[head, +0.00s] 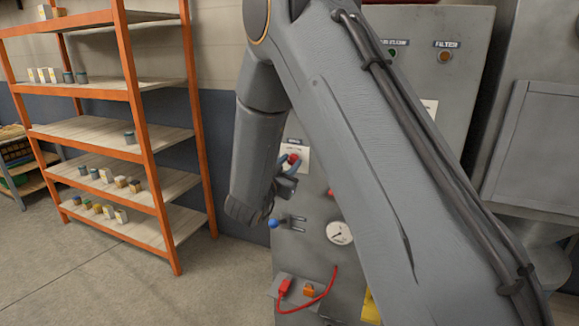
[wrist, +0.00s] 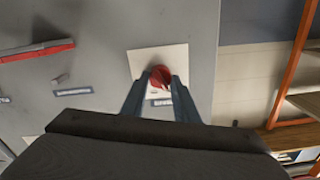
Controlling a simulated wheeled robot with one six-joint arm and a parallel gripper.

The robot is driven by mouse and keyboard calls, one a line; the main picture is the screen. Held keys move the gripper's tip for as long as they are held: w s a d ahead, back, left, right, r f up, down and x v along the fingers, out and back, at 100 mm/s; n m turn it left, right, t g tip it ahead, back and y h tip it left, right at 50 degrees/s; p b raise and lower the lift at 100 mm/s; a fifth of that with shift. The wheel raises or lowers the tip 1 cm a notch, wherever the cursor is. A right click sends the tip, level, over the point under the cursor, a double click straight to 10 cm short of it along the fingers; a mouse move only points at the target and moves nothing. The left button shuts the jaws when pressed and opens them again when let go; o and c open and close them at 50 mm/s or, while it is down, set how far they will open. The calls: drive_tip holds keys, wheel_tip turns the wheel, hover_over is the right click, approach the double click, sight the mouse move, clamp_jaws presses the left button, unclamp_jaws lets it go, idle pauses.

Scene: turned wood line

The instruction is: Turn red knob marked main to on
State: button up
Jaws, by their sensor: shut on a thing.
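The red knob (wrist: 160,76) sits on a pale plate (wrist: 146,58) on the grey cabinet, with a small dark label (wrist: 161,103) near it in the wrist view. My gripper (wrist: 157,82) is shut on the knob, one finger on each side. In the head view the red knob (head: 293,159) shows between the fingers of my gripper (head: 287,164), beside the white plate (head: 302,153). The label's writing and the knob's exact pointer position are too small to tell.
An orange shelf rack (head: 131,110) stands left. My arm hides much of the cabinet.

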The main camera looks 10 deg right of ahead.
drive_tip(key=m+b, duration=0.5)
drive_tip(key=m, duration=0.1)
drive_tip(key=shift+f+b, duration=0.25)
drive_tip(key=shift+b, duration=0.15)
drive_tip(key=m+b, duration=0.4)
drive_tip(key=shift+s+d+m+b, duration=0.1)
drive_tip(key=shift+m+b, duration=0.2)
drive_tip(key=shift+b, duration=0.05)
drive_tip(key=shift+r, duration=0.1)
drive_tip(key=o, duration=1.1)
drive_tip(key=shift+c, duration=0.2)
drive_tip(key=b+v, duration=0.1)
drive_tip(key=v, duration=0.7)
